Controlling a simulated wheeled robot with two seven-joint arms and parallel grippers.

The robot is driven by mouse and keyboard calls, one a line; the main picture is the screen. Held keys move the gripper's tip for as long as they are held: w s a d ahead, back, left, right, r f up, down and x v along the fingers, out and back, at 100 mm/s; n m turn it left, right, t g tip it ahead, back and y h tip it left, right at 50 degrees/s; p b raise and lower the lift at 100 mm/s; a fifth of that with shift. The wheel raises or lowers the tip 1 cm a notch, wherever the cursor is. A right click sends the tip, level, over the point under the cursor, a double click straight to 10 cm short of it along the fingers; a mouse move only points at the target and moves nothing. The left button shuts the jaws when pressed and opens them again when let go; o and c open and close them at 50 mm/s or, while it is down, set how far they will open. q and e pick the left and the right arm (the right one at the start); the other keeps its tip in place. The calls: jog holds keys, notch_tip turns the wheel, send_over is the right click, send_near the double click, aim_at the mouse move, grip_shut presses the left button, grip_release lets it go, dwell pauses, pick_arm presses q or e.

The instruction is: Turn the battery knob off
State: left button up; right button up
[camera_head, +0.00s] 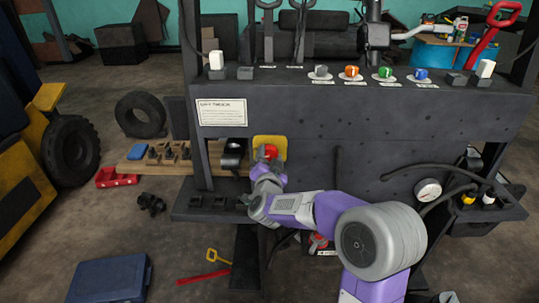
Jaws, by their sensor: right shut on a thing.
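The battery knob (268,152) is red and sits on a yellow backing plate (258,141) on the front of the dark forklift body. My right gripper (267,164), on a purple and grey arm, reaches in from the lower right and is shut on the knob. Its fingers and wrist cover the lower part of the knob, so how far it is turned cannot be read. My left gripper is not in view.
The forklift panel (340,118) carries a row of coloured knobs (385,72) along its top. A black curved part (233,153) is just left of the yellow plate. A gauge (428,190) and cables are at the right. A blue case (109,280) lies on the floor.

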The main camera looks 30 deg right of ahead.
jog(key=n+p, duration=0.2)
jog(key=n, duration=0.2)
jog(key=shift+r+n+p, duration=0.1)
jog(key=shift+n+p, duration=0.2)
jog(key=shift+p, duration=0.1)
jog(key=n+p, duration=0.2)
jog(key=n, duration=0.1)
jog(key=shift+n, duration=0.3)
jog(key=n+p, duration=0.3)
jog(key=n, duration=0.1)
jog(key=shift+n+p, duration=0.95)
jog(key=shift+n, duration=0.75)
jog(key=shift+d, duration=0.1)
jog(key=o, duration=1)
jog(key=shift+o, duration=0.2)
